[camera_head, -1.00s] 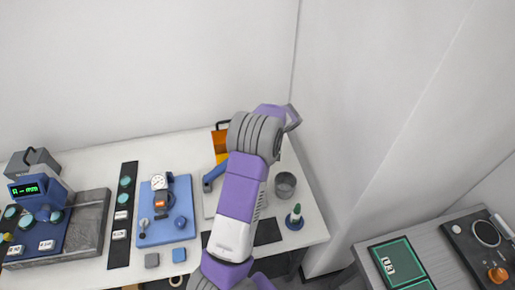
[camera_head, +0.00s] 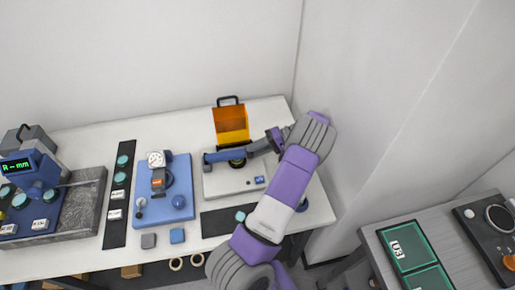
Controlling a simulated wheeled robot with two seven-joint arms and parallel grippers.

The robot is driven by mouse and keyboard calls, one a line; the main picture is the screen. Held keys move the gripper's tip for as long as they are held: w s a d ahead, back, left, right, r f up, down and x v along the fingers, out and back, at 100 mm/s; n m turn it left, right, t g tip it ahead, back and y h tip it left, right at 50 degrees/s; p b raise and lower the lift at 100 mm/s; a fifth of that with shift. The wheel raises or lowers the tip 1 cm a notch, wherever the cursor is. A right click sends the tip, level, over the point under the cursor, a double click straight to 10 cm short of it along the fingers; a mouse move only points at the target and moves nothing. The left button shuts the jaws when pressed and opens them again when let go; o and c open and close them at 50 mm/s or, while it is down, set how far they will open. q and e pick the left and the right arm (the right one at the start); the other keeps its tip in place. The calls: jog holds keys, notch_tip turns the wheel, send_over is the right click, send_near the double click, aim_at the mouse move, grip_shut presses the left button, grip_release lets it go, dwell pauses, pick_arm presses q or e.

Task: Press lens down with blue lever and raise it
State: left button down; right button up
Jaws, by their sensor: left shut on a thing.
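The interferometer (camera_head: 228,183) is a pale box with a small blue display, at the middle of the bench. Its blue lever (camera_head: 225,155) runs across it from a hinge at the left, low over a dark round part (camera_head: 237,164), which seems to be the lens, mostly hidden under the lever. My left gripper (camera_head: 273,141) is at the lever's right end and is shut on it. My forearm reaches in from below, over the bench's right side. My right gripper is not in view.
An orange cover (camera_head: 231,125) stands upright behind the lever. A blue plate (camera_head: 165,206) with a dial gauge (camera_head: 156,159) lies to the left. A black strip (camera_head: 119,200) holds several teal discs. A grey slab with a blue display unit (camera_head: 17,167) is at far left.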

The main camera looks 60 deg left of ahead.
pick_arm(q)
jog(key=shift+s+d+f, duration=0.15)
jog(key=shift+s+f, duration=0.05)
jog(key=shift+f, duration=0.45)
jog(key=c, duration=1)
grip_release()
jog(key=shift+f, duration=0.1)
jog(key=shift+o, duration=0.2)
jog(key=shift+s, duration=0.1)
jog(key=shift+a, duration=0.2)
jog(key=shift+r, duration=0.2)
jog(key=shift+r, duration=0.25)
notch_tip(320, 180, up, 10)
jog(key=p, duration=0.1)
jog(key=shift+f, duration=0.15)
